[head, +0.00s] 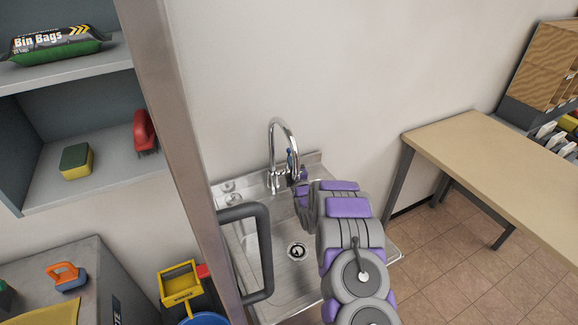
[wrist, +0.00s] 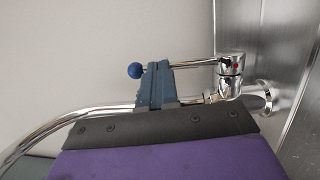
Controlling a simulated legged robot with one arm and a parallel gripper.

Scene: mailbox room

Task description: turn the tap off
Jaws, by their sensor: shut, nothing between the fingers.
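The chrome tap (head: 277,150) has a tall curved spout and stands at the back of the metal sink (head: 270,285). In the wrist view, the tap body (wrist: 231,75) carries a red mark and a thin lever with a blue ball end (wrist: 135,71). My gripper (wrist: 157,80) is shut, with its blue-grey fingertips at the lever between the ball and the tap body. I cannot tell whether they touch it. In the head view, my gripper (head: 292,160) is beside the tap, and my arm hides part of the sink. No water stream is visible.
A metal post with a dark handle (head: 265,250) stands left of the sink in the head view. Shelves with bin bags (head: 58,42) are at the left. A wooden table (head: 490,150) is at the right, with open tiled floor before it.

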